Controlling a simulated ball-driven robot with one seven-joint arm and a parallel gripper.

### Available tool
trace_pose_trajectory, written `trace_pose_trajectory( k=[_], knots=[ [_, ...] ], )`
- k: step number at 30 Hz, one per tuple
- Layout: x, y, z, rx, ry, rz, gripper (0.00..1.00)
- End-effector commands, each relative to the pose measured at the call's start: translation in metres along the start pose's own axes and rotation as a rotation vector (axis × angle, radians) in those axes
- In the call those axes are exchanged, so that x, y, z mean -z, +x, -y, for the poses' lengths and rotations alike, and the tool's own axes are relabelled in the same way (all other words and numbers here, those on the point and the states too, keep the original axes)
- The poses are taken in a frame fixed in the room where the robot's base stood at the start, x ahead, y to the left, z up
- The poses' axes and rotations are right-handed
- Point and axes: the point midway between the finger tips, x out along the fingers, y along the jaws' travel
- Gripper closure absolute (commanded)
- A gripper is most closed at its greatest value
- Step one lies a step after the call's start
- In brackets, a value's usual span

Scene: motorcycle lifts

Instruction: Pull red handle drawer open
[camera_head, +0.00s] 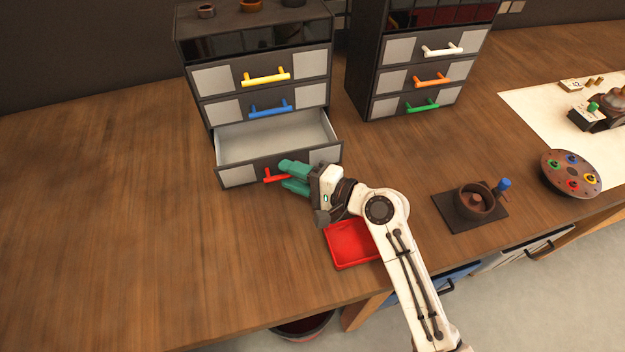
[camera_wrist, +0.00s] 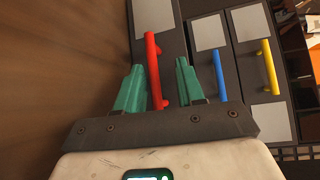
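The bottom drawer (camera_head: 238,177) of the left cabinet is pulled out, and its pale, empty inside shows in the head view. Its red handle (camera_head: 272,179) is partly hidden behind my green fingers. My gripper (camera_head: 287,176) is at the handle. In the wrist view, the red handle (camera_wrist: 152,65) runs between the two separated fingertips of my gripper (camera_wrist: 159,80). Gaps show on both sides of the handle, so the fingers are open and not clamped on it. The wrist view cannot tell exactly how deep the handle sits between them.
Above are closed drawers with a blue handle (camera_head: 270,109) and a yellow handle (camera_head: 266,77). A second cabinet (camera_head: 361,75) stands to the right. A red tray (camera_head: 350,245) lies below my wrist, near the table's front edge. The wooden table (camera_head: 110,200) is clear on the left.

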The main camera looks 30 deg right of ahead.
Motion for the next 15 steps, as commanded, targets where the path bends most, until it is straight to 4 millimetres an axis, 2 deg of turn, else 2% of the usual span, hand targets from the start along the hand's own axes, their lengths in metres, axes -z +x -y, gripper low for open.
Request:
trace_pose_trajectory(
  k=[5, 8, 9, 10, 15],
  knots=[
    [-0.007, -0.009, 0.029, 0.004, -0.004, 0.000, 0.62],
    [-0.016, -0.024, 0.044, 0.009, -0.005, -0.002, 0.47],
    [-0.019, -0.030, 0.051, 0.011, -0.005, -0.001, 0.50],
    [-0.022, -0.035, 0.055, 0.011, -0.005, -0.001, 0.62],
    [-0.038, -0.061, 0.074, 0.005, -0.002, -0.001, 0.62]
  ],
)
